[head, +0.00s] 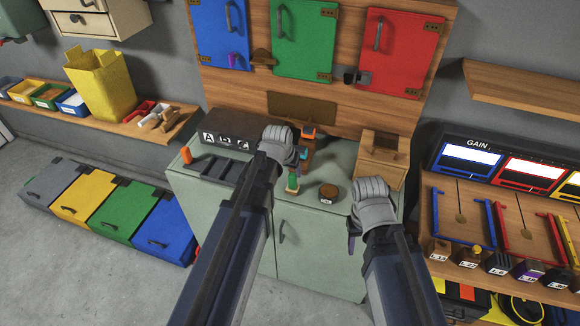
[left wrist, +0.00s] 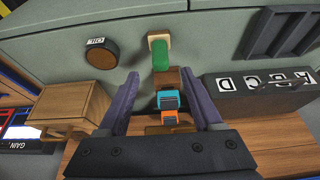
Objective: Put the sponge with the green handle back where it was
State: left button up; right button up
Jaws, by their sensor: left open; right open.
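The sponge with the green handle stands on the pale green cabinet top (head: 325,160), and its green handle shows in the head view (head: 293,183). In the left wrist view the green handle (left wrist: 161,57) and its cream base show just beyond my left fingertips. My left gripper (left wrist: 160,74) is open, with its fingers apart and nothing held. In the head view my left gripper (head: 286,158) is above and behind the sponge, its fingers mostly hidden. My right gripper (head: 352,240) is open and empty at the cabinet's front right, apart from the sponge.
A brown stand with cyan and orange items (left wrist: 170,108) is close by the left gripper. A round brown tin (head: 328,192), a wooden box (head: 382,155), a dark lettered box (head: 228,140), a dark slotted rack (head: 222,168) and an orange item (head: 186,155) also stand on the cabinet.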

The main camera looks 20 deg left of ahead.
pick_arm(q)
jog(key=s+d+m+g, duration=0.1)
jog(key=s+d+g, duration=0.1)
jog(key=s+d, duration=0.4)
jog(key=s+d+m+g+y, duration=0.1)
jog(key=s+d+m+g, duration=0.1)
jog(key=s+d, duration=0.5)
jog(key=s+f+g, duration=0.1)
jog(key=s, duration=0.5)
jog(key=shift+s+d+y, duration=0.2)
jog(key=shift+s+y, duration=0.1)
jog(key=shift+s, duration=0.05)
